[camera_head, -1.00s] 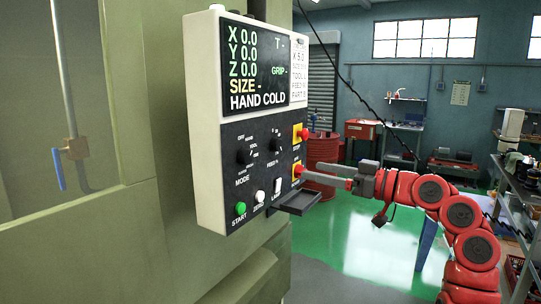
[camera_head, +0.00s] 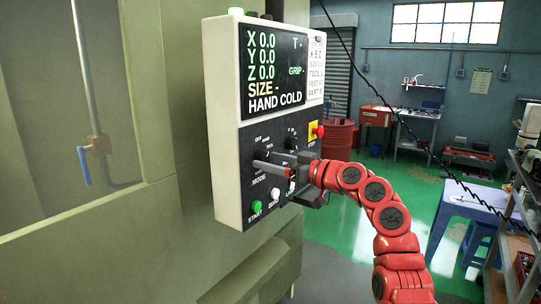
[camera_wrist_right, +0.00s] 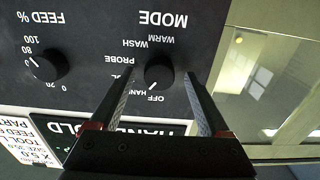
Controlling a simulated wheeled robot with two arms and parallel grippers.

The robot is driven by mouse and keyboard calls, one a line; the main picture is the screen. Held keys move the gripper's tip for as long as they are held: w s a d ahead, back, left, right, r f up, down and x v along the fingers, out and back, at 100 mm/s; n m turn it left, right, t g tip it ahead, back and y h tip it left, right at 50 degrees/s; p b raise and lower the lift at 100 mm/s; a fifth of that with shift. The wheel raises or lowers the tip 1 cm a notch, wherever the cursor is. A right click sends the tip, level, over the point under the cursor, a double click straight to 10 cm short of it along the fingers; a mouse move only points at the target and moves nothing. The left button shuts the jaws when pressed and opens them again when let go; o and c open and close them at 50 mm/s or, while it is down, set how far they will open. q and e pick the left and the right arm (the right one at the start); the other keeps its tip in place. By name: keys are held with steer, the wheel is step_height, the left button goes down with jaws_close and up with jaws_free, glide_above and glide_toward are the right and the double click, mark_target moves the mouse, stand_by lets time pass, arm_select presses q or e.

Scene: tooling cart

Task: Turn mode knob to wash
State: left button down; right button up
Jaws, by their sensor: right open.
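The control panel (camera_head: 228,178) hangs at centre in the head view. Its round black MODE knob (camera_wrist_right: 159,72) shows upside down in the right wrist view, ringed by the labels OFF, HAND, TOOL, PROBE, WASH and WARM. Its white mark points towards the OFF and HAND side. WASH (camera_wrist_right: 132,43) lies on the far side of the knob. My right gripper (camera_wrist_right: 160,77) is open, with one finger on each side of the knob. I cannot tell whether they touch it. In the head view, my right gripper (camera_head: 262,160) largely hides the knob. My left gripper is not in view.
A FEED % knob (camera_wrist_right: 46,64) sits beside the MODE knob. Below are a green START button (camera_head: 256,207), a white ZERO button (camera_head: 274,194) and a LIGHT switch (camera_head: 291,188). A red and yellow stop button (camera_head: 317,131) is on the panel's right edge.

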steer(key=shift+w+a, duration=0.15)
steer(key=shift+a, duration=0.05)
jaws_close()
stand_by(0.4)
